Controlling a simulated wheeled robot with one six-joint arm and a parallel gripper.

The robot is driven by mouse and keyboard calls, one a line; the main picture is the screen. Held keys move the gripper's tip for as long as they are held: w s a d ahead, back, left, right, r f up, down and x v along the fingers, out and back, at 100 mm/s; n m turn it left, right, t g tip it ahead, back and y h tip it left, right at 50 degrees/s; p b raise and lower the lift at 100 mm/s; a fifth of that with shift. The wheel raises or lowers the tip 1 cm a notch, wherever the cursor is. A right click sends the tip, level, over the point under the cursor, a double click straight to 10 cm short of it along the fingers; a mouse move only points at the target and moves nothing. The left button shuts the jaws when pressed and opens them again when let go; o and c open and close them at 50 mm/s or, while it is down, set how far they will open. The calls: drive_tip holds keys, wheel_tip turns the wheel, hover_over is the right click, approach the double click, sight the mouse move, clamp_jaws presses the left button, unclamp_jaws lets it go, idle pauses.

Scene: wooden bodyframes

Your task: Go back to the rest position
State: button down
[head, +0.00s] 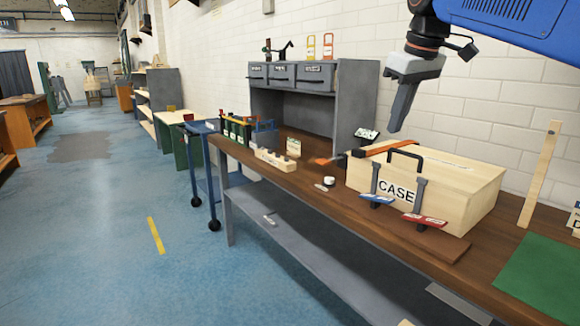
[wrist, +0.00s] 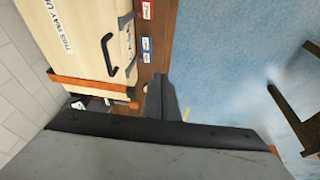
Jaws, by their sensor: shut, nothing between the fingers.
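My gripper (head: 400,122) hangs above the bench at the upper right of the head view, pointing down, its fingers shut and empty. In the wrist view the shut fingers (wrist: 162,92) stick out over the bench edge and floor. Below it, apart from it, is a closed wooden case (head: 455,185) with a black handle and a CASE label. The case also shows at the top left of the wrist view (wrist: 88,45).
The wooden bench (head: 330,212) carries small parts, a green mat (head: 545,275) and an upright wooden strip (head: 540,178). A grey shelf unit (head: 358,100) stands behind. A blue trolley (head: 200,165) stands left of the bench. The blue floor (head: 110,230) on the left is open.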

drive_tip(key=s+d+f+m, duration=0.1)
drive_tip(key=s+f+m, duration=0.1)
drive_tip(key=s+f, duration=0.6)
drive_tip(key=s+d+f+m, duration=0.2)
drive_tip(key=s+f, duration=0.7)
drive_tip(key=f, duration=0.6)
drive_tip(key=s+d+f+m+t+h, duration=0.1)
drive_tip(key=s+d+f+m, duration=0.1)
drive_tip(key=s+f, duration=0.7)
wheel_tip(320, 180, down, 4)
drive_tip(key=shift+d+r+m, duration=0.15)
drive_tip(key=shift+r+m, duration=0.1)
drive_tip(key=shift+m, duration=0.05)
